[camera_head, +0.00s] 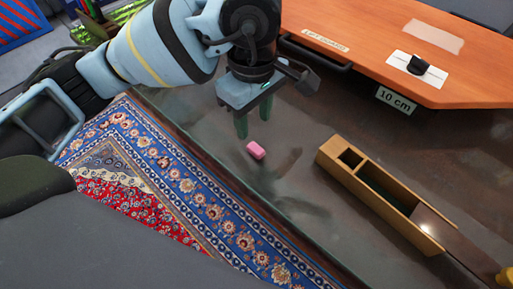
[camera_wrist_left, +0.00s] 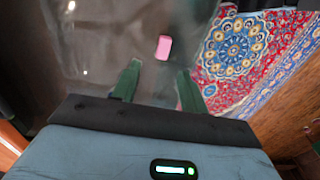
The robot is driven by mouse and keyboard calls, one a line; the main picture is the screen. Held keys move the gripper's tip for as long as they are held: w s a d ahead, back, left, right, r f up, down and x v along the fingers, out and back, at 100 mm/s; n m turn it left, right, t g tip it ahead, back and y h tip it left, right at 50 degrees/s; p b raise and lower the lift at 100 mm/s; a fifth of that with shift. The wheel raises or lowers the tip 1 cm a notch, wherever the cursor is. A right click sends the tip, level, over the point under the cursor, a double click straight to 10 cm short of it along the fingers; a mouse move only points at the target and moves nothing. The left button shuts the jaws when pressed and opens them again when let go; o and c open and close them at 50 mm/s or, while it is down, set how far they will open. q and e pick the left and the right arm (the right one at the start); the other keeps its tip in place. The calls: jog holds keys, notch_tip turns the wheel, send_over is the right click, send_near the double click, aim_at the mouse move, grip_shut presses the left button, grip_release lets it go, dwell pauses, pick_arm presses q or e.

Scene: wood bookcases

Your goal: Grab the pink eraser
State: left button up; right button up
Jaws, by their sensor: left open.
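The pink eraser (camera_head: 256,150) lies on the dark, glossy tabletop (camera_head: 215,125) in the head view. My left gripper (camera_head: 253,122) is above the table, with its green fingers pointing down, just above the eraser in the picture. In the left wrist view the eraser (camera_wrist_left: 163,47) lies beyond the tips of the two green fingers, between their lines. My left gripper (camera_wrist_left: 158,77) is open and nothing is between its fingers. The eraser is apart from both fingers. My right gripper is not in view.
A wooden box with compartments (camera_head: 333,158) stands right of the eraser. An orange raised board (camera_head: 370,45) with a "10 cm" label (camera_head: 396,100) is at the back right. A patterned rug (camera_head: 190,190) lies below the table's left edge. The tabletop around the eraser is clear.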

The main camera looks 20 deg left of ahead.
aim_at(253, 145)
pick_arm(q)
jog(key=shift+s+f, duration=0.15)
jog(key=shift+f, duration=3.35)
jog(key=shift+c, duration=0.2)
grip_shut()
